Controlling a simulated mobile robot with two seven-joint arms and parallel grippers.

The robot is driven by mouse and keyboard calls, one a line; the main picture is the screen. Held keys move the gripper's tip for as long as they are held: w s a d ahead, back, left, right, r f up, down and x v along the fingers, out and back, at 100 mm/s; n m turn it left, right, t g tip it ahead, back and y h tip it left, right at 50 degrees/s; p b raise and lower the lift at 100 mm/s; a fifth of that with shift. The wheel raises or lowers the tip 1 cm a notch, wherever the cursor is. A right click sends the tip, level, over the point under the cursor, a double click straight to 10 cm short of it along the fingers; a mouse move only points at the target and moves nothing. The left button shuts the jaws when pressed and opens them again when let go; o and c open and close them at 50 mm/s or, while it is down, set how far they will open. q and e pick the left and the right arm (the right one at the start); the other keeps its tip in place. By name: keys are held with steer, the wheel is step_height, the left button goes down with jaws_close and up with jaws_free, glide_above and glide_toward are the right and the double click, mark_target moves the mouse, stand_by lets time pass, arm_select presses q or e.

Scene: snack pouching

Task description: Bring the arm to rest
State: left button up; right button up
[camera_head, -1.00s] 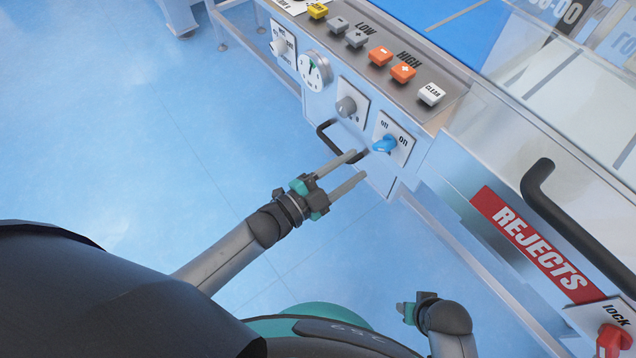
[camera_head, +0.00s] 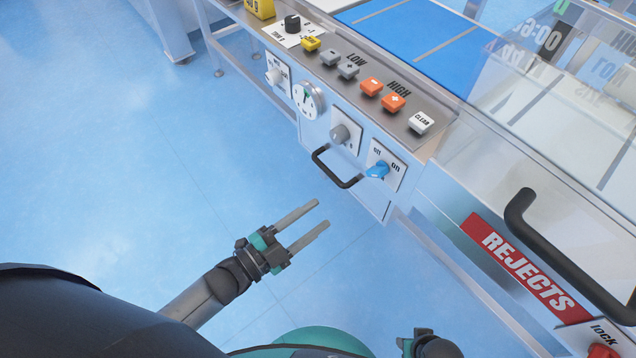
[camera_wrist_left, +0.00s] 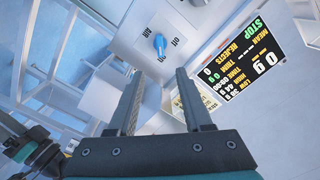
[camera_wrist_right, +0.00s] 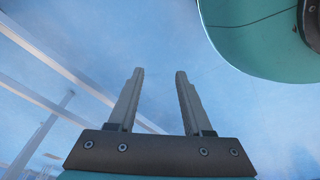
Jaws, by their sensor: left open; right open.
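My left gripper (camera_head: 309,222) is open and empty over the blue floor, in front of the machine and apart from it. Its two fingers also show in the left wrist view (camera_wrist_left: 155,100), spread, with the blue switch (camera_wrist_left: 159,43) beyond them. My right gripper (camera_wrist_right: 158,95) is open and empty over the floor in the right wrist view. In the head view only part of it shows at the bottom edge, and its fingertips there are hard to make out.
The machine front carries a black handle (camera_head: 337,168), a blue off/on knob (camera_head: 378,170), a grey knob (camera_head: 340,134) and several buttons. A red REJECTS label (camera_head: 525,266) and a large black handle (camera_head: 560,255) are at the right. The floor (camera_head: 130,170) at left is clear.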

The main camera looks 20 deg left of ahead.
arm_select(q)
steer(key=s+a+f+n+g+y+p, duration=0.1)
steer(key=s+a+f+n+g+y, duration=0.1)
steer(key=a+f+n+y, duration=0.35)
steer(key=s+a+f+n+g+y+p, duration=0.1)
steer(key=a+f+n+g+y+p, duration=0.15)
steer(key=f, duration=0.65)
steer(key=s+a+f+n+g+y, duration=0.1)
steer(key=s+a+f+n+g, duration=0.1)
steer(key=s, duration=0.4)
steer(key=s+a+f+n+g+y+p, duration=0.1)
steer(key=s+f+n+g, duration=0.1)
steer(key=s+f, duration=0.3)
steer(key=s+a+f+n+g+y+p, duration=0.1)
steer(key=s+a+f+n+g, duration=0.1)
steer(key=s, duration=0.6)
steer(key=shift+s+a+f+g, duration=0.35)
steer(key=shift+f+g, duration=0.5)
steer(key=shift+f, duration=0.1)
arm_select(e)
steer(key=s+d+f, duration=0.3)
steer(key=s+d, duration=0.2)
steer(key=s, duration=0.3)
steer(key=shift+s+d+f+h, duration=0.2)
steer(key=shift+d+h, duration=0.1)
